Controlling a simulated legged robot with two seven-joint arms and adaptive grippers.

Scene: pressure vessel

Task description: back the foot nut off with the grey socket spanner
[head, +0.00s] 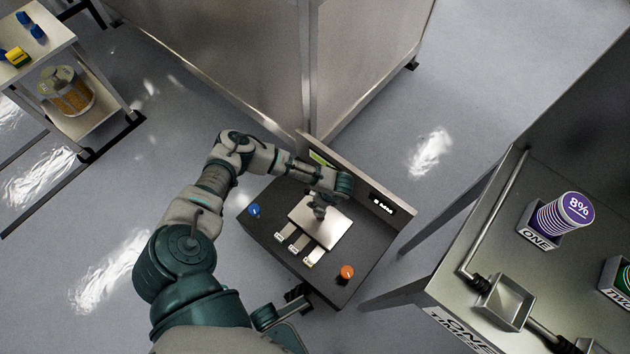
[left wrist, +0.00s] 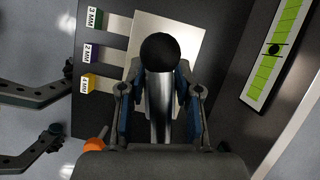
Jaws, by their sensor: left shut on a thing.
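My left gripper (head: 319,212) points down over a bright metal plate (head: 341,237) on a dark-topped stand (head: 373,258). In the left wrist view the left gripper (left wrist: 160,100) is shut on a shiny grey metal shaft with a black ball end (left wrist: 160,53). I cannot tell from these frames whether this is the grey socket spanner. The ball end appears in front of the plate (left wrist: 192,32); whether it touches it I cannot tell. I cannot make out the foot nut.
Orange (head: 347,272) and blue (head: 254,210) knobs are on the stand. A green strip (left wrist: 278,47) is on the back wall. A metal table (head: 520,265) stands at right.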

